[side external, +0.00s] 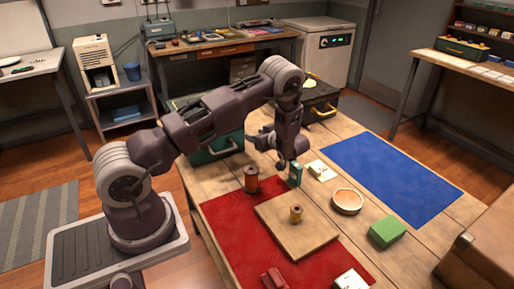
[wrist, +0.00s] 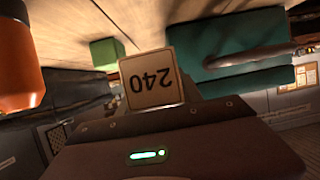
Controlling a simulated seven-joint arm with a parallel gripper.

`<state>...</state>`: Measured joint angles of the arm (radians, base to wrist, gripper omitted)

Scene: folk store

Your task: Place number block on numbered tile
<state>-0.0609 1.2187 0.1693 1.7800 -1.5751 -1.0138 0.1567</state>
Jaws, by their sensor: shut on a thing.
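In the wrist view, a cream number block (wrist: 152,80) reading "240" appears upside down, right in front of the gripper body. The jaws are shut on this block. In the side view, a small teal piece (side external: 295,176) is at the fingertips; I cannot tell if it is part of the block. A pale tile (side external: 321,171) with dark marks lies just right of the gripper. Another pale tile (side external: 352,281) lies at the front edge. Their numbers are unreadable.
A wooden board (side external: 285,240) bears a small brass spool (side external: 296,214). A round dish (side external: 347,202) and a green block (side external: 387,233) stand to the right. The blue mat (side external: 390,175) is clear.

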